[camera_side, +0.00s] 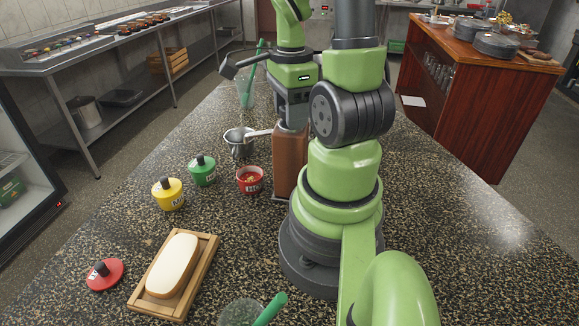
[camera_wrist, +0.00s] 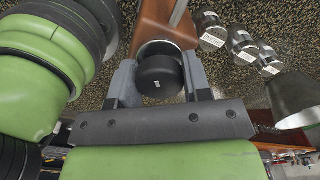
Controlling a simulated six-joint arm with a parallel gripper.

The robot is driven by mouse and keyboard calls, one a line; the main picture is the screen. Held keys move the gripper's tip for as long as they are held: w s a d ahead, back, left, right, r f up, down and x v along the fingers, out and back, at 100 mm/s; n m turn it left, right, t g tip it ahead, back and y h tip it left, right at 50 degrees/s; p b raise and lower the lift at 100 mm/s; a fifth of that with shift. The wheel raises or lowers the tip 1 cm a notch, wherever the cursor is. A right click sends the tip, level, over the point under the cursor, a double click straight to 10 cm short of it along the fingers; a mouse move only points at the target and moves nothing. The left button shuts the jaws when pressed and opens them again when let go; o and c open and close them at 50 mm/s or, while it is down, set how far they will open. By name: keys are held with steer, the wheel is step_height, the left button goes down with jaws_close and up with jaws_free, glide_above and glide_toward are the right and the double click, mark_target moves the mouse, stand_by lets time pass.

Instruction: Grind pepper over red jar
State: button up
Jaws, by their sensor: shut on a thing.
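The red jar (camera_side: 250,181) stands open on the counter, with bits of food inside. Its red lid (camera_side: 104,274) appears to be the one lying apart at the lower left. My gripper (camera_side: 291,112) points down over a brown wooden stand (camera_side: 290,165), to the right of the red jar. In the wrist view my gripper (camera_wrist: 158,82) is shut on a round black-capped thing (camera_wrist: 160,76), apparently the pepper grinder, beside the wood (camera_wrist: 160,22). Its body is mostly hidden, and I cannot tell whether it is clear of the stand.
A yellow jar (camera_side: 168,194), a green jar (camera_side: 202,170) and a metal pan (camera_side: 239,143) stand near the red jar. A wooden tray (camera_side: 206,262) with bread sits in front. Several silver-capped shakers (camera_wrist: 241,45) show in the wrist view. A glass (camera_side: 246,95) stands behind.

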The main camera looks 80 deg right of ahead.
steer(key=o, duration=0.6)
